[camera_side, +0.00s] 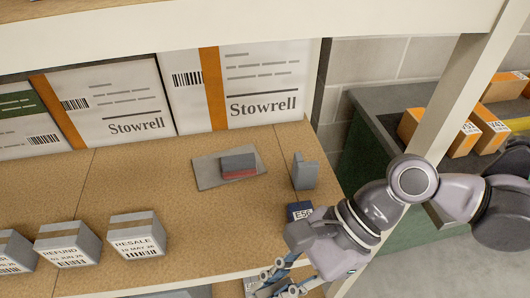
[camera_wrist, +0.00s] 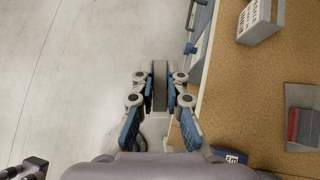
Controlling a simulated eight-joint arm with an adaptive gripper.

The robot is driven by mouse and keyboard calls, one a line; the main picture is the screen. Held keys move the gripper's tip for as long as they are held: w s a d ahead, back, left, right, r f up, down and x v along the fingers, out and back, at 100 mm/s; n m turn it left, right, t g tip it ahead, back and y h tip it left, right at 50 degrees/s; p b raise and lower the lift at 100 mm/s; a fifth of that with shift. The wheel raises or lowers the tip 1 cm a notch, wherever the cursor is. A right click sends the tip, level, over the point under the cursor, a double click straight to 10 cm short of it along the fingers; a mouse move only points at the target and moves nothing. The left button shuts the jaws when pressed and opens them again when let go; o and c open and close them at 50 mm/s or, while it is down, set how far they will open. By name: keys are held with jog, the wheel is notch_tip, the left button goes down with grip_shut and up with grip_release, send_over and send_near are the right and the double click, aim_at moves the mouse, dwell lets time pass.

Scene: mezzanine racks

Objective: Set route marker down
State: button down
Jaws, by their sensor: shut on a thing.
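My gripper (camera_wrist: 160,88) is shut on a dark grey block (camera_wrist: 160,84), seen narrow between the fingers in the wrist view. I cannot tell for sure that it is the route marker. In that view it is over pale floor, left of the shelf's front edge. In the side view my gripper (camera_side: 276,278) is at the bottom, at the front edge of the shelf board (camera_side: 150,200); what it holds is hard to make out there. A flat grey plate (camera_side: 212,178) lies on the board, with a grey and red block (camera_side: 238,165) on it.
A grey upright piece (camera_side: 304,171) and a dark blue block marked E56 (camera_side: 299,211) stand right of the plate. Grey labelled boxes (camera_side: 136,235) line the front left; large Stowrell cartons (camera_side: 265,85) stand behind. A pale post (camera_side: 455,110) rises at right. The board's middle is clear.

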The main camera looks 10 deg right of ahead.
jog(key=w+a+f, duration=0.6)
jog(key=w, duration=0.1)
jog(key=w+f+m+t, duration=0.2)
jog(key=w, duration=1.2)
jog(key=shift+d+f, duration=0.1)
jog(key=shift+f, duration=3.65)
jog(key=c, duration=1.2)
grip_release()
jog(key=shift+o, duration=0.2)
